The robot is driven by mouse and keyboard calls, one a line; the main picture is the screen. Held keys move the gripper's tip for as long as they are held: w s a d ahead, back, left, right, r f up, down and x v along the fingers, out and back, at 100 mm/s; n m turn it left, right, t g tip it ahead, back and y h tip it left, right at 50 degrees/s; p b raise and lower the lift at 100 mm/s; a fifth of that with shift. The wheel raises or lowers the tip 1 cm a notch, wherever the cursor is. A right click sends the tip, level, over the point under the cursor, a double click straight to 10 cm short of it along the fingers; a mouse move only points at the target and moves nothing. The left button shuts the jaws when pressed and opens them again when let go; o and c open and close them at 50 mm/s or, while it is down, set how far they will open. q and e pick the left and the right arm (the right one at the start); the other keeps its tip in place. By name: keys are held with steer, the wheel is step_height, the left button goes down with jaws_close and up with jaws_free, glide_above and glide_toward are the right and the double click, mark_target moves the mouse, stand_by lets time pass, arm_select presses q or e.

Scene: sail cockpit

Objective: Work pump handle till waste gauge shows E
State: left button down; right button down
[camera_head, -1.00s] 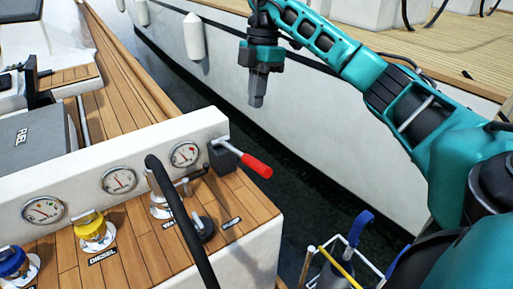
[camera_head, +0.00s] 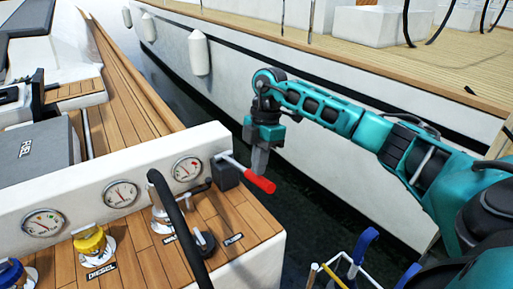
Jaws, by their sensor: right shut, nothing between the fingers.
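The pump handle (camera_head: 258,184) has a red grip on a metal rod. It sticks out to the right from a dark pump block (camera_head: 224,172) at the end of the white panel. My right gripper (camera_head: 259,172) is shut and empty, pointing down. Its tips overlap the red grip in the picture; I cannot tell whether they touch it. Three round gauges sit in the panel: a right one (camera_head: 188,168), a middle one (camera_head: 121,193) and a left one (camera_head: 42,222). Their lettering is too small to read, so I cannot tell the waste reading. My left gripper is out of view.
A black hose (camera_head: 178,225) rises in front of the panel near a deck fitting. Yellow (camera_head: 90,241) and blue (camera_head: 11,272) caps stand on the wooden deck. Dark water and another white hull (camera_head: 335,170) lie beyond. A wire basket (camera_head: 352,272) is at bottom right.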

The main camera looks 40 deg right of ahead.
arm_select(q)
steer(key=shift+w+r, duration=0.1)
arm_select(e)
steer(key=shift+s+f, duration=0.1)
steer(key=shift+f, duration=0.15)
